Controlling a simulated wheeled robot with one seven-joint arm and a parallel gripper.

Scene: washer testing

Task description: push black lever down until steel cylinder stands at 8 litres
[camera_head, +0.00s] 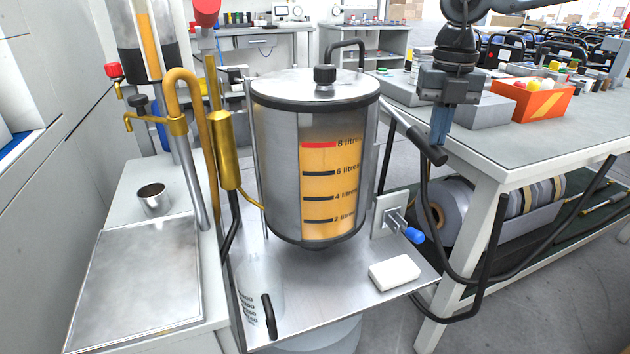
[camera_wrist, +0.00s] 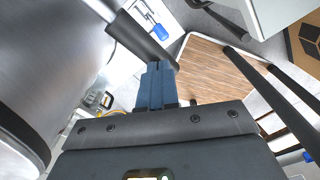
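The steel cylinder (camera_head: 283,170) stands upright on a metal shelf, with a graduated window marked 2 to 8 litres. Orange fill (camera_head: 320,160) in the window reaches about the red 8 litres mark. The black lever (camera_head: 427,146) slants down to the right from a metal rod at the cylinder's right side. It also shows in the wrist view (camera_wrist: 140,38). My gripper (camera_head: 438,140) is above the lever's grip, its blue fingers together and pointing down. In the wrist view the fingertips (camera_wrist: 158,65) are against or very near the lever; contact is unclear. Nothing shows between the fingers.
A blue-handled valve (camera_head: 413,235) sits below the lever, and a white block (camera_head: 394,272) lies on the shelf. A grey worktable (camera_head: 520,150) with an orange bin (camera_head: 535,98) is at the right. Brass piping (camera_head: 225,150) stands to the left. Black hoses hang beside the table.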

